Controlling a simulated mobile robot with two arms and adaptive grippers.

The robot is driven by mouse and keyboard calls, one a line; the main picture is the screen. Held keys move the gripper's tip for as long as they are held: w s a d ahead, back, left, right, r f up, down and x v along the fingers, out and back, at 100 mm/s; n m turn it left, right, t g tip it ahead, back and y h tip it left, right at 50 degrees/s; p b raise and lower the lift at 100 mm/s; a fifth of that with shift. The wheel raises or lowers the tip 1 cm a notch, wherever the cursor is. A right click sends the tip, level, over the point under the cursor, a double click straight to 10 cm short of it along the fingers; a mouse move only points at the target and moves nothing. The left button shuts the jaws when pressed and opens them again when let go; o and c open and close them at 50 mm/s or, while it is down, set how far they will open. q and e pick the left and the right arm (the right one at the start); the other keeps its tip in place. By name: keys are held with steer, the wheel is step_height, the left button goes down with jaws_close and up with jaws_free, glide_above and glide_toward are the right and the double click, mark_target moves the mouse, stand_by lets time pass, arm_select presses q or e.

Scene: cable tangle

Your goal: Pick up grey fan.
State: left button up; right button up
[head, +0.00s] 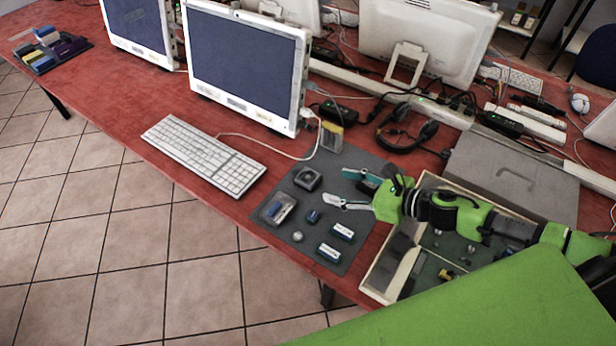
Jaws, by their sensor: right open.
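The grey fan (307,179) is a small dark square block with a round middle. It lies on the dark grey mat (352,262), near the mat's upper left part. My right gripper (334,188) comes in from the right over the mat. Its two fingers are spread apart, with nothing between them, and their tips point left toward the fan. The tips look just right of the fan and apart from it; their height above the mat is hard to tell. My left gripper is not in view.
Small items lie on the mat: a blue-grey box (279,209), a silver ball (298,236) and green-white blocks (342,232). A compartment tray (377,277) stands right of the mat. A keyboard (204,155) and monitor (245,66) stand to the left. Headphones (407,128) lie behind.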

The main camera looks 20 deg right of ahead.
mark_target(310, 178)
steer(key=x, duration=0.4)
steer(key=shift+w+a+p, duration=0.1)
steer(key=shift+w+p, duration=0.05)
steer(key=shift+p, duration=0.2)
steer(key=shift+w+a, duration=0.15)
steer(key=shift+w, duration=0.05)
steer(key=p+x, duration=0.1)
steer(key=x, duration=0.3)
steer(key=shift+w+a+r+p, duration=0.15)
steer(key=shift+w+a+p, duration=0.05)
steer(key=shift+p, duration=0.15)
steer(key=shift+w+a, duration=0.1)
steer(key=c, duration=1)
